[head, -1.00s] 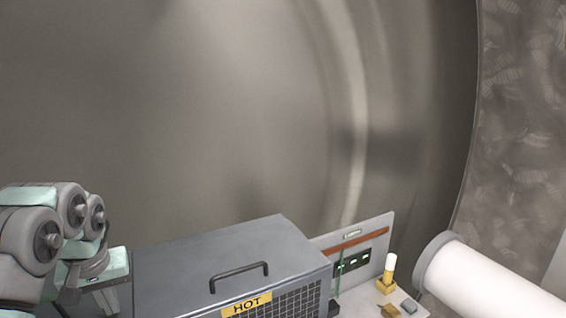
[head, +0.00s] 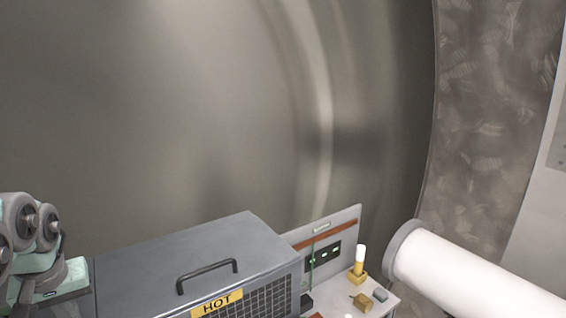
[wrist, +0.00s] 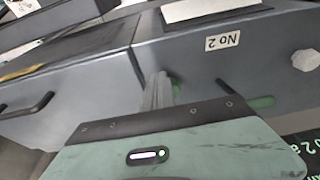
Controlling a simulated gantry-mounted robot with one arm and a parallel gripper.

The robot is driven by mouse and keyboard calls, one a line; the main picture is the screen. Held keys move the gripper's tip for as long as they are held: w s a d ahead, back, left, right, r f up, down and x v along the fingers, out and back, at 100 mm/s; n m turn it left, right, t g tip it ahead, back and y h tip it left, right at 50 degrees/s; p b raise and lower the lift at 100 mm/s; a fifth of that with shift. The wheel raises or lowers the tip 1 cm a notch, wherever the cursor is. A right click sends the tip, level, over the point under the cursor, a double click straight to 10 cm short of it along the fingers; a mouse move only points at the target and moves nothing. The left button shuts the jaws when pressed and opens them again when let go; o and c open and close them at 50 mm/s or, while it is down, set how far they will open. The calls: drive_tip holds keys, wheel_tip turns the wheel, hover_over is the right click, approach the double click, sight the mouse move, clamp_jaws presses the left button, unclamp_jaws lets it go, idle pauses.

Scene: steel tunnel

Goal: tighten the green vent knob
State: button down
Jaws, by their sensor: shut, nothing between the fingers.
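In the wrist view, my gripper (wrist: 158,92) is shut with nothing between the fingers. The fingers point at the front of a dark grey cabinet with a "No 2" label (wrist: 223,41). A small green part (wrist: 176,86) shows just right of the fingers, mostly hidden behind them. It may be the green vent knob, but I cannot tell whether the fingers touch it. A pale faceted knob (wrist: 305,60) is on the cabinet front at the far right. In the head view, only part of my arm shows at the left edge, and no green knob is clear.
A grey box (head: 205,262) with a handle (head: 207,275), a "HOT" label (head: 217,303) and a mesh front stands beside my arm. Right of it are a panel (head: 345,222), a yellow-and-white cylinder (head: 360,262), small blocks and a large white pipe (head: 470,275).

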drive_tip(key=shift+a+f+b, duration=0.1)
drive_tip(key=shift+b, duration=0.55)
drive_tip(key=shift+s+a+b, duration=0.3)
drive_tip(key=shift+b, duration=0.3)
drive_tip(key=shift+s+a, duration=0.4)
drive_tip(key=shift+a, duration=0.3)
drive_tip(key=shift+s, duration=0.35)
wheel_tip(320, 180, up, 6)
drive_tip(key=p, duration=0.6)
drive_tip(key=shift+d, duration=0.1)
